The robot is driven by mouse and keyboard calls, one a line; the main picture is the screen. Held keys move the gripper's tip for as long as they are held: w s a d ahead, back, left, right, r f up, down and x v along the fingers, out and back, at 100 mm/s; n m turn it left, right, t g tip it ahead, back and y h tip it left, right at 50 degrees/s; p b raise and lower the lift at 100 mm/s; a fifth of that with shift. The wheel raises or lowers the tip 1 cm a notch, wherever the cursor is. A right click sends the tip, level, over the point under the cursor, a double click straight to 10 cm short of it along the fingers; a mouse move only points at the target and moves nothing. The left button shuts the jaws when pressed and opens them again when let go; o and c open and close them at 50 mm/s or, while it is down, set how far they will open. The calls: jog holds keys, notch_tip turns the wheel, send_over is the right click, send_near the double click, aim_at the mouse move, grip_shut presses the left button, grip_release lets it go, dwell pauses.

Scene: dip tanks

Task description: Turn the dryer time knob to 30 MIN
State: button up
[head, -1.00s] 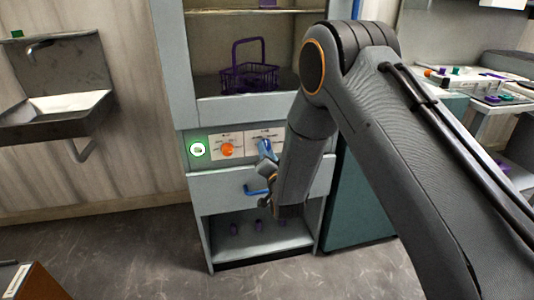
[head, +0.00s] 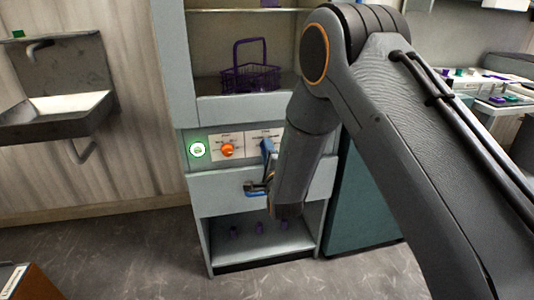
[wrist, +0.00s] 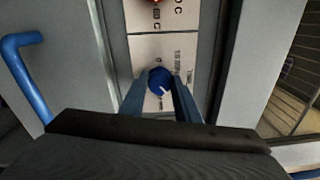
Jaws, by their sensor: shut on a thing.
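The blue knob (wrist: 159,80) sits on a pale label plate (wrist: 150,50) on the dryer front. Its white pointer mark slants toward the lower right in the wrist view; the small print beside it is too blurred to read. My gripper (wrist: 160,90) is shut on the blue knob, with one bluish finger on either side of it.
A green-lit round button (head: 198,150) is left of the orange knob. A blue handle (wrist: 27,75) sticks out from the drawer (head: 215,195) below. A purple basket (head: 250,78) stands in the dryer opening above. A sink (head: 60,110) is on the wall at left.

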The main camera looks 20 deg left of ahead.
jog(key=m+b, duration=0.1)
jog(key=m, duration=0.5)
jog(key=shift+r+m+b, duration=0.1)
jog(key=shift+m+b, duration=0.2)
jog(key=shift+m, duration=0.1)
dwell(0.4)
jog(key=o, duration=1)
jog(key=shift+o, duration=0.2)
jog(key=v, duration=0.7)
jog(key=shift+s+d, duration=0.2)
jog(key=shift+s, duration=0.15)
jog(key=shift+r, duration=0.1)
